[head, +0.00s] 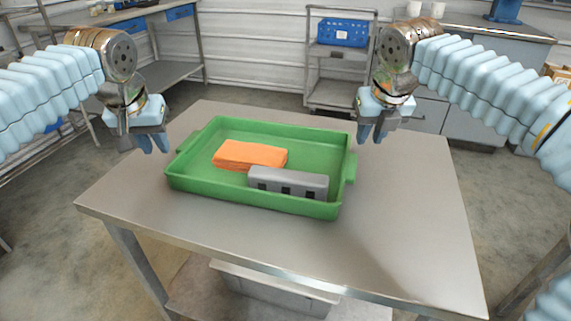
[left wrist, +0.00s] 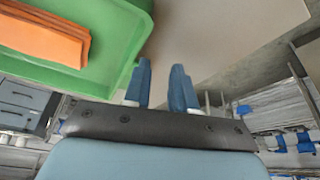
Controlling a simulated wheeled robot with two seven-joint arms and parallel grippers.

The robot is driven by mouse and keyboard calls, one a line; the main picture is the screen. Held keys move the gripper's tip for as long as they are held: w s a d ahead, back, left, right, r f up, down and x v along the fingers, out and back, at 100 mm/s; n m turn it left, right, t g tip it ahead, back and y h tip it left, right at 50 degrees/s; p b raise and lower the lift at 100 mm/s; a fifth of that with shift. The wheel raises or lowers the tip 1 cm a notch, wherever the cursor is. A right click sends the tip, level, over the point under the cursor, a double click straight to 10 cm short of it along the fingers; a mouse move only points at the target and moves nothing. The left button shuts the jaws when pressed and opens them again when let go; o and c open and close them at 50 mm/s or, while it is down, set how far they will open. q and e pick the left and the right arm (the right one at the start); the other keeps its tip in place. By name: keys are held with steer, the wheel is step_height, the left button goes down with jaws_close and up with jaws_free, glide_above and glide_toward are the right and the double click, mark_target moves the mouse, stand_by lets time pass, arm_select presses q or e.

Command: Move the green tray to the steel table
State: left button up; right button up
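The green tray (head: 310,150) lies flat on a steel-topped table (head: 400,230) in the head view. It holds a folded orange cloth (head: 250,154) and a grey block with dark square marks (head: 290,181). The tray has a lug-like handle on each short side. My left gripper (head: 154,148) is open and empty, just left of the tray's left side. My right gripper (head: 371,136) is open and empty, above and beyond the tray's right side. In the left wrist view the green tray (left wrist: 118,40) is beside the open fingers, with nothing between them.
The tabletop is bare to the right of the tray and in front of it. At the back are a shelf cart with a blue crate (head: 342,32), a left workbench (head: 130,15) and a right bench (head: 480,30). Concrete floor surrounds the table.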

steer(key=shift+r, duration=0.1)
arm_select(q)
steer(key=v, duration=1.2)
arm_select(e)
steer(key=v, duration=1.1)
steer(key=shift+s+r, duration=0.2)
steer(key=shift+r, duration=0.15)
